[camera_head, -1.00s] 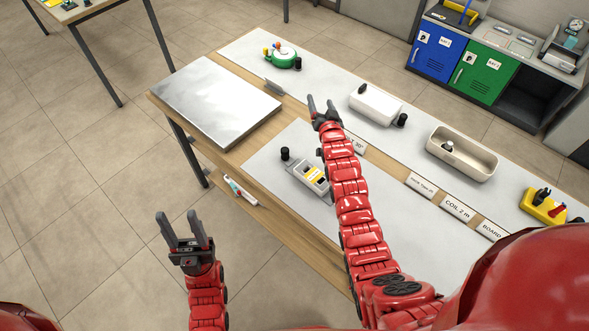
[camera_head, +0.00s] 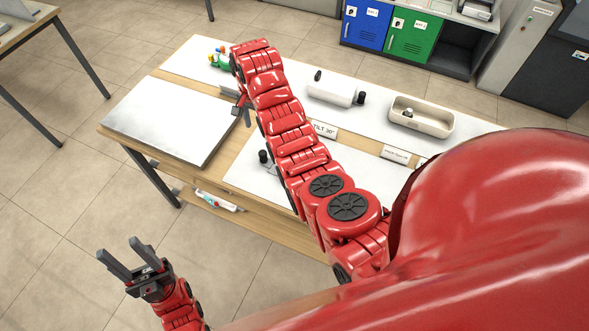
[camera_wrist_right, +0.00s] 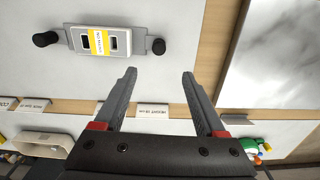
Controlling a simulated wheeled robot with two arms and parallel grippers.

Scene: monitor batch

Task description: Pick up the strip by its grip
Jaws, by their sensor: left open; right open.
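A grey strip-like piece (camera_wrist_right: 83,41) with a yellow label, dark slots and a black knob at each end lies on the white bench surface in the right wrist view. I take it to be the strip. In the head view my right arm hides most of it. My right gripper (camera_wrist_right: 160,73) is open and empty; in the wrist picture the strip is up and left of its fingertips. In the head view the right gripper (camera_head: 243,108) is partly hidden behind its arm. My left gripper (camera_head: 119,249) is open and empty, over the floor in front of the bench.
A grey metal plate (camera_head: 170,118) covers the bench's left end. A white block (camera_head: 331,91) with black knobs and a cream tray (camera_head: 433,122) stand at the back. A green round item (camera_head: 220,62) is at the far left. A white-and-teal tool (camera_head: 217,201) lies below the bench's front edge.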

